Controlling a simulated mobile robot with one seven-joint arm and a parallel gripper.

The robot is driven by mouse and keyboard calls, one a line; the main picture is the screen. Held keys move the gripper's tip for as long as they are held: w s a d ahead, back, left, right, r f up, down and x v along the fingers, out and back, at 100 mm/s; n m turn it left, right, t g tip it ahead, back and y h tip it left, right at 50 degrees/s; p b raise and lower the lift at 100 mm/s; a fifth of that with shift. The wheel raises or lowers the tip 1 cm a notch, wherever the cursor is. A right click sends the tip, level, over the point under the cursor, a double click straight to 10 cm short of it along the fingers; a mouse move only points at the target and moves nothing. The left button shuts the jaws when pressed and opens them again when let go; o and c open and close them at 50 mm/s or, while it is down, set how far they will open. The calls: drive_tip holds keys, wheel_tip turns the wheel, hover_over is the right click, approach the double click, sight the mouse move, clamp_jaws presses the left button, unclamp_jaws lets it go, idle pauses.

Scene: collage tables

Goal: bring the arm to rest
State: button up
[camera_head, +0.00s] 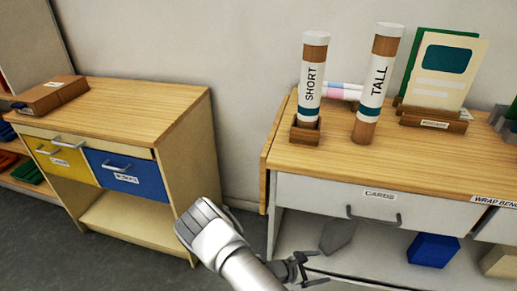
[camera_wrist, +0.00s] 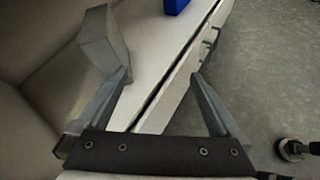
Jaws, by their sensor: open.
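My arm reaches up from the bottom of the head view, with its white and grey links in the gap between the two benches. My gripper (camera_head: 305,271) is at the lower middle, in front of the right bench's open lower shelf. In the wrist view my gripper (camera_wrist: 160,80) has its two fingers spread wide apart with nothing between them. Beyond the fingers are the pale shelf edge and the grey floor. The grey block (camera_wrist: 103,40) appears close to the left finger; I cannot tell whether they touch.
The right bench (camera_head: 340,165) has a drawer marked CARDS and tubes marked SHORT (camera_head: 310,85) and TALL (camera_head: 377,85). A grey block (camera_head: 337,235) and a blue block (camera_head: 433,249) are on its lower shelf. The left bench (camera_head: 130,115) has yellow and blue drawers. Floor shows between the benches.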

drive_tip(key=s+a+r+m+g+y, duration=0.1)
drive_tip(key=a+r+m+g+y, duration=0.15)
drive_tip(key=r+m, duration=0.75)
drive_tip(key=a+r+m+g+y, duration=0.1)
drive_tip(key=r+m+g+y, duration=0.15)
drive_tip(key=r, duration=1.55)
drive_tip(key=s+a+r+m+t+y, duration=0.2)
drive_tip(key=s+r+m+t+y, duration=0.45)
drive_tip(key=s+r, duration=1.25)
wheel_tip(320, 180, up, 17)
drive_tip(key=w+p, duration=0.1)
drive_tip(key=p, duration=1.3)
drive_tip(key=shift+w+a, duration=0.15)
drive_tip(key=shift+w, duration=0.1)
drive_tip(key=shift+g, duration=0.25)
